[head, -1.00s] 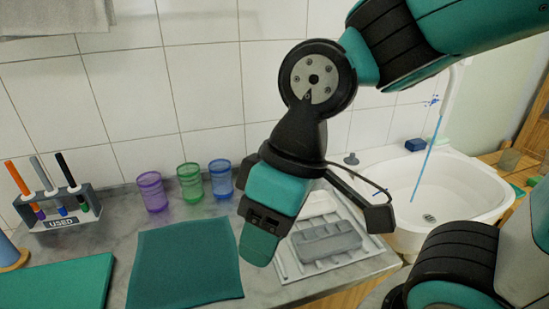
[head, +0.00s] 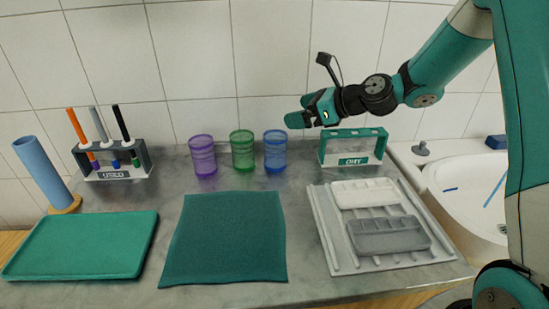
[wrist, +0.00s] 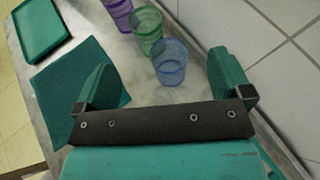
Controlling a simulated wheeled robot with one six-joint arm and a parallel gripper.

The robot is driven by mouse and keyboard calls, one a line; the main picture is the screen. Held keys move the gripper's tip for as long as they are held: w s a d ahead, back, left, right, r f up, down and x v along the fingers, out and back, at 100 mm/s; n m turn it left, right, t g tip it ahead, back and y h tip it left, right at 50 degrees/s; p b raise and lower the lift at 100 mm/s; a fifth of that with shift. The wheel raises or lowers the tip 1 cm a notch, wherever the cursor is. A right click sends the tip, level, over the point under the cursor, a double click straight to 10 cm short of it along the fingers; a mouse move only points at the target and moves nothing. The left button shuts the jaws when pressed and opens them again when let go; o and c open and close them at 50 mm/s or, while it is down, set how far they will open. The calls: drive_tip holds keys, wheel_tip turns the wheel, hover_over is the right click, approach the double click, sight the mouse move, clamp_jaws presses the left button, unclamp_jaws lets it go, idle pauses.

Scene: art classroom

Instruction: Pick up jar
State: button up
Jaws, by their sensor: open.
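Three translucent mesh-like jars stand upright in a row on the counter near the tiled wall: a purple jar (head: 203,157), a green jar (head: 242,151) and a blue jar (head: 275,152). My gripper (head: 300,112) is up and to the right of the blue jar in the head view, apart from it. In the wrist view my gripper (wrist: 160,62) is open and empty, with the blue jar (wrist: 170,63) between the fingers in the picture and beyond them. The green jar (wrist: 147,32) and purple jar (wrist: 120,14) show behind it.
A rack labelled "DRY" (head: 352,148) stands below my wrist. A ribbed drainer (head: 335,240) with white and grey palettes lies right, beside the sink (head: 468,185). A green cloth (head: 225,240), teal tray (head: 80,245), marker rack (head: 112,165) and blue tube (head: 42,168) are leftward.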

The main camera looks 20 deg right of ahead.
sight(286, 140)
drive_tip(key=shift+m, duration=0.5)
drive_tip(key=f, duration=0.5)
drive_tip(key=w+f, duration=0.1)
drive_tip(key=f, duration=0.2)
drive_tip(key=shift+f+b, duration=0.35)
drive_tip(key=x, duration=0.6)
drive_tip(key=shift+w+a+f, duration=0.1)
drive_tip(key=shift+w+a, duration=0.15)
drive_tip(key=c, duration=1)
